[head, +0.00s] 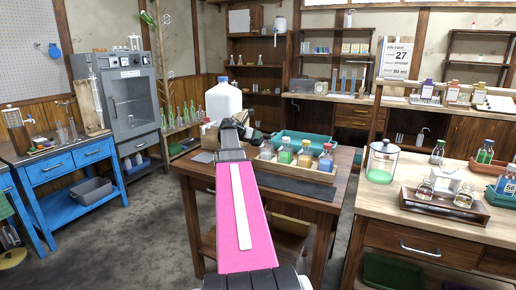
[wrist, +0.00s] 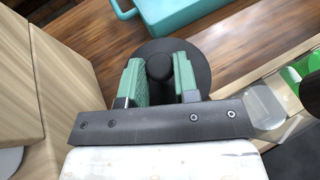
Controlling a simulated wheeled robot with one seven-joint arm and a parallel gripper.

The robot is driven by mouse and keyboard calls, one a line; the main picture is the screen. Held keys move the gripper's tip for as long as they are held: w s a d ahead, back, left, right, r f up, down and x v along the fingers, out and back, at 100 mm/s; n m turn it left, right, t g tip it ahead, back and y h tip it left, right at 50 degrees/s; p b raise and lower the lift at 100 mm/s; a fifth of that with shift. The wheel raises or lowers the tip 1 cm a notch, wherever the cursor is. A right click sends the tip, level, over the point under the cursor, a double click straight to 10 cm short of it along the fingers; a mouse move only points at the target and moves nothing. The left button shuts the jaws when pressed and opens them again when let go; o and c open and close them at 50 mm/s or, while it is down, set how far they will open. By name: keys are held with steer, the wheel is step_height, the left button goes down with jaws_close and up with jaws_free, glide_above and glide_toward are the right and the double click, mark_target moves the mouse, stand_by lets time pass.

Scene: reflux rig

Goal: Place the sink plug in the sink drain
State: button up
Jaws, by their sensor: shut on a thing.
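The sink plug is a dark round disc (wrist: 198,58) with a knob (wrist: 159,67) on top in the wrist view. My gripper (wrist: 160,80) has its two green fingers closed on either side of the knob, with the disc spread out beyond them. In the head view my gripper (head: 242,130) is over the middle wooden table, beside the white jug, and the plug is hard to make out there. I cannot make out a sink drain in either view.
A teal tub (head: 305,142) stands on the table behind a wooden rack of bottles (head: 298,167); its edge also shows in the wrist view (wrist: 180,14). A white jug (head: 223,103) stands close to my gripper. A dark mat (head: 293,187) lies along the table's front.

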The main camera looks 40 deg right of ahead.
mark_target(255, 145)
steer(key=shift+f, duration=2.9)
steer(key=shift+f, duration=0.1)
steer(key=o, duration=0.9)
steer(key=shift+o, duration=0.2)
